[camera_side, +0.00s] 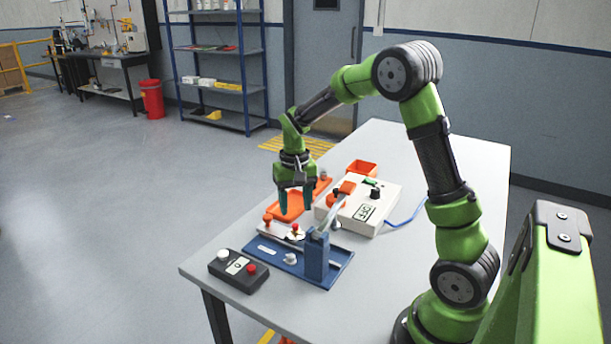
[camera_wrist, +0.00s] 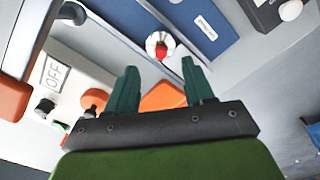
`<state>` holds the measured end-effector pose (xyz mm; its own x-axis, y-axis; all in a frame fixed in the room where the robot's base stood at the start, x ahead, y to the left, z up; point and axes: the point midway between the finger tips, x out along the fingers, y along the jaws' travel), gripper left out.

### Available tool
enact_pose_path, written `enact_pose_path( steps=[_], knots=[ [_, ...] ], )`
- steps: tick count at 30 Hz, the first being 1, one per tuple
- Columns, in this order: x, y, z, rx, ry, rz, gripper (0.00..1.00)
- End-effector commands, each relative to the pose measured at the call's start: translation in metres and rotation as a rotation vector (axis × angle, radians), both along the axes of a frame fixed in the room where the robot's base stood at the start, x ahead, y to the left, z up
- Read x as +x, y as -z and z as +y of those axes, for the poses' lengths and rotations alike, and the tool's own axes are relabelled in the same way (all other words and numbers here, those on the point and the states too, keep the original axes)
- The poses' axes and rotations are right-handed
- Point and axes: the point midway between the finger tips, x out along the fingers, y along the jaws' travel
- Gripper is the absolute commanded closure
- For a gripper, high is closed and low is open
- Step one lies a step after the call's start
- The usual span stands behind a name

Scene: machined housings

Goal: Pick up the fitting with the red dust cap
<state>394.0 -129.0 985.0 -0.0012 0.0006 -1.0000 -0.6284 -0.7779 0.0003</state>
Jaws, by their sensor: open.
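The fitting with the red dust cap (camera_side: 294,230) stands at the back edge of the blue plate in the side view. It has a pale round flange, with the red cap on top. In the wrist view the fitting (camera_wrist: 160,46) lies just beyond and between my fingertips. My gripper (camera_side: 296,209) points down above and slightly behind the fitting, apart from it. In the wrist view my gripper (camera_wrist: 160,66) shows two green fingers spread wide with nothing between them.
A blue plate (camera_side: 335,262) carries a blue upright block (camera_side: 316,257) and a small white fitting (camera_side: 290,258). A white box marked OFF (camera_side: 384,205) stands to the right. A black button box (camera_side: 238,272) sits front left. An orange tray (camera_side: 293,207) lies behind.

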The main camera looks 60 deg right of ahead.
Motion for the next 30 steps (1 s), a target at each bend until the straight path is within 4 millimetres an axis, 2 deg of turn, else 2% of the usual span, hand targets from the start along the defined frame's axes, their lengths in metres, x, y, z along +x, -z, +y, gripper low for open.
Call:
enact_pose_path(
  steps=[1,8,16,25,26,30],
  knots=[
    [0.000,0.007,0.000,0.000,0.001,0.004,0.47],
    [-0.001,0.023,0.000,0.000,0.001,0.002,0.47],
    [0.000,0.062,0.000,0.000,0.001,0.002,0.47],
    [0.001,0.068,0.000,0.000,0.000,-0.001,0.47],
    [0.001,0.068,0.000,0.000,0.000,-0.001,0.49],
    [0.001,0.068,0.000,0.000,0.000,-0.001,0.70]
  ],
)
